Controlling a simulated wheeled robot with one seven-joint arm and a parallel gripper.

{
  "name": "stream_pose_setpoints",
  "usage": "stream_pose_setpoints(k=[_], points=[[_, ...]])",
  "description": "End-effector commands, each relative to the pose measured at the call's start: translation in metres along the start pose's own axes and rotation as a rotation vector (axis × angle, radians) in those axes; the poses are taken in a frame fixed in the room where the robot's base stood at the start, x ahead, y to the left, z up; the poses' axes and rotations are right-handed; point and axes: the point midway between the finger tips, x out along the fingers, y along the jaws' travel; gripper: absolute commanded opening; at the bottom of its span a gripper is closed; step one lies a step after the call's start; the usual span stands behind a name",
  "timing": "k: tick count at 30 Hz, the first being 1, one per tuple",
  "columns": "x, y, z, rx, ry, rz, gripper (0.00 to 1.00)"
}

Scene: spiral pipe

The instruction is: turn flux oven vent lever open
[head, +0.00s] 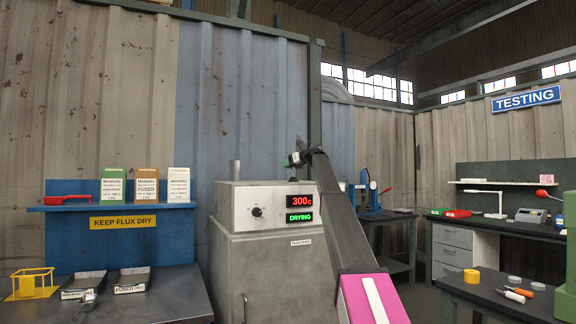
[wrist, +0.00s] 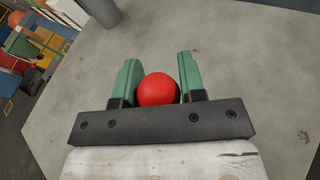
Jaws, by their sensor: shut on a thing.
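The flux oven (head: 268,260) is a grey cabinet with a control panel (head: 262,208) reading 300c and DRYING. In the wrist view its grey top (wrist: 225,70) fills most of the picture. The red ball knob (wrist: 158,90) of the vent lever sits between the two green fingers of my gripper (wrist: 159,62). My gripper is shut on this knob. The lever's shaft is hidden under the knob and gripper. In the head view my gripper (head: 293,159) is above the oven's top right, with the knob hidden by my arm.
A short grey pipe (head: 235,170) rises from the oven's top left; it also shows in the wrist view (wrist: 102,10). A blue shelf (head: 115,207) with several flux boxes is at left above a dark bench (head: 150,295). A corrugated wall stands behind.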

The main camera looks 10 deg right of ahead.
Motion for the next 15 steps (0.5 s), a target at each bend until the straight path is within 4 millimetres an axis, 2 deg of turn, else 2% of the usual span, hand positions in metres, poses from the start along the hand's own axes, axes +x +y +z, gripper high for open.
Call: stream_pose_setpoints(k=[1,13,14,15], points=[[0.0008,-0.0021,-0.0053,0.001,0.007,-0.003,0.00],[0.0004,-0.0022,-0.0071,0.001,0.010,-0.002,0.00],[0.0004,-0.0022,-0.0073,0.001,0.010,-0.002,0.47],[0.0004,-0.0023,-0.0072,0.001,0.010,-0.003,0.59]])
